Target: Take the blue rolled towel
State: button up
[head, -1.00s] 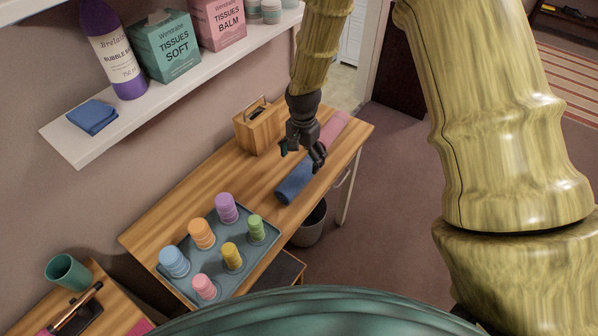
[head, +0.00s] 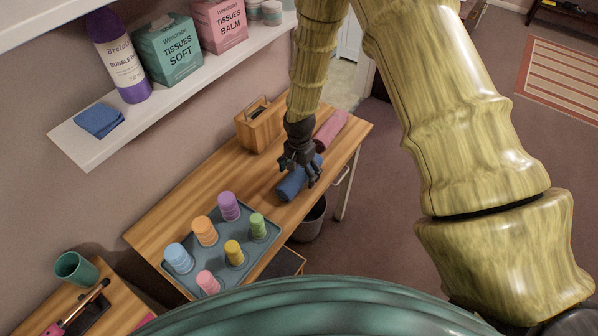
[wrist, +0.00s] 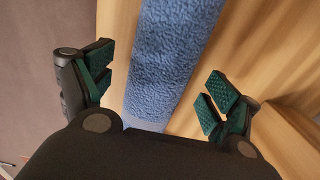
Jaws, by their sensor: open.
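The blue rolled towel (head: 294,182) lies on the wooden table near its front edge. My gripper (head: 299,178) is over it and hides part of it in the head view. In the wrist view, the blue towel (wrist: 170,60) runs between the two spread fingers of my gripper (wrist: 158,92). The fingers are open, one on each side of the towel with gaps to it. Whether they are level with the towel is hard to tell.
A pink roll (head: 331,128) lies just behind the blue towel. A wooden caddy (head: 259,129) stands to the left. A tray (head: 262,246) of coloured stacked cups is nearer. A folded blue cloth (head: 99,121) lies on the wall shelf (head: 75,147). A bin (head: 309,222) stands below the table.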

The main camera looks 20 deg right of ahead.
aim_at(299, 169)
jog(key=shift+f, duration=0.5)
jog(key=c, duration=1.2)
jog(key=shift+r, duration=0.15)
jog(key=shift+r+b, duration=1.45)
jog(key=shift+r, duration=3.45)
